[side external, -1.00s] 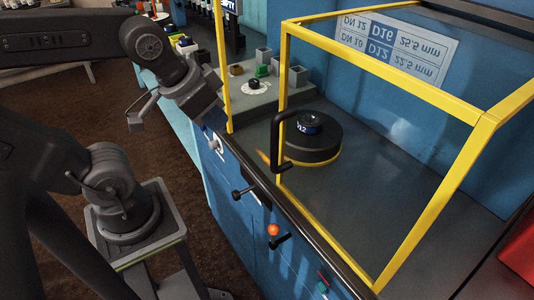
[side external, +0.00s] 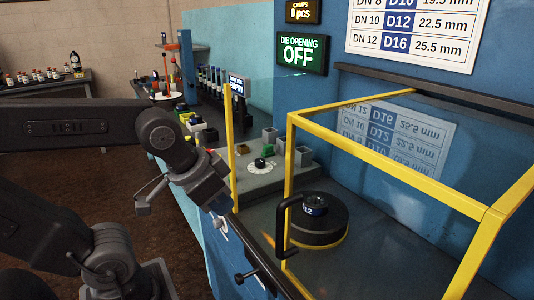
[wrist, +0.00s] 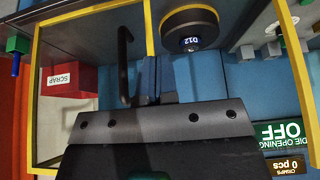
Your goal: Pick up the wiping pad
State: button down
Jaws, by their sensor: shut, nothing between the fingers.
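I cannot make out the wiping pad for certain in either view. My gripper (side external: 216,205) is in front of the bench, by the foot of the near yellow post, seen from the side and partly dark. In the wrist view my gripper (wrist: 150,68) shows its two fingers together with nothing between them. They point toward the yellow-framed guard, between a black handle and a round black die marked D12.
The clear guard with its yellow frame (side external: 390,155) encloses the round black D12 die (side external: 318,222). A black handle (side external: 283,228) stands at its front. Small blocks and a dial (side external: 261,166) are on the bench behind. A red SCRAP bin (wrist: 85,80) shows in the wrist view.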

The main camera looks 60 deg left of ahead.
jog(key=c, duration=1.8)
grip_release()
jog(key=shift+c, duration=0.2)
jog(key=o, duration=1.1)
jog(key=shift+r, duration=0.1)
